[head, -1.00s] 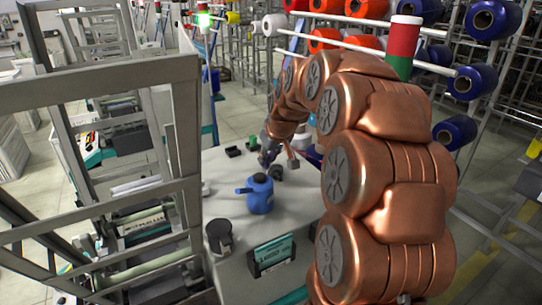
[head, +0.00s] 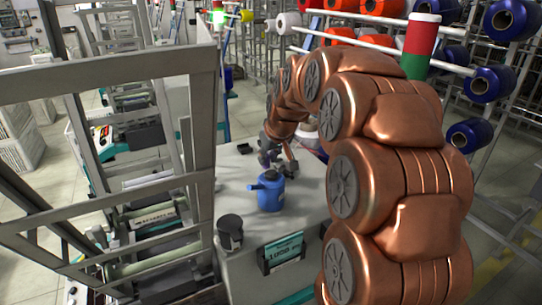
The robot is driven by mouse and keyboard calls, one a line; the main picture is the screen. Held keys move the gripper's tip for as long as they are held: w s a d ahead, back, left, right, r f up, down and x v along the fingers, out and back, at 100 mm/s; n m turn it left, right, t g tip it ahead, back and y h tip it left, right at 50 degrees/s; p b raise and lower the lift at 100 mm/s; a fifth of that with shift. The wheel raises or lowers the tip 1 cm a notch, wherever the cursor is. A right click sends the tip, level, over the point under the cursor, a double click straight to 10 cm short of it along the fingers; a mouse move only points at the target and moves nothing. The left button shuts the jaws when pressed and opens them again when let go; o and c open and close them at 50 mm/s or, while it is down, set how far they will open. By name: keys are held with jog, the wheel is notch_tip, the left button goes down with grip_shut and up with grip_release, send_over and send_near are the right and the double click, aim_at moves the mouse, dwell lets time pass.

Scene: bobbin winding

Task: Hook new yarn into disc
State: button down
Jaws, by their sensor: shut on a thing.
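My gripper (head: 270,158) is low over the far part of the grey machine top (head: 315,200), beyond a blue jug-shaped part (head: 270,192). It is small and dark in the head view. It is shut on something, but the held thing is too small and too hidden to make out. I cannot pick out the new yarn strand or the disc in the head view. My copper arm hides the right side of the machine top.
A dark cup-like part (head: 230,232) stands at the near left of the machine top. A small dark box (head: 245,148) lies near its far edge. Grey metal frames (head: 205,130) rise on the left. Blue yarn bobbins (head: 490,83) sit on a rack at right.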

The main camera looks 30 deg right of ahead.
jog(key=shift+r, duration=0.2)
jog(key=shift+a+r+p, duration=0.2)
jog(key=shift+a+r, duration=0.05)
jog(key=shift+r, duration=0.85)
jog(key=shift+a+r+p, duration=0.2)
jog(key=shift+a+r, duration=0.05)
jog(key=shift+r, duration=0.8)
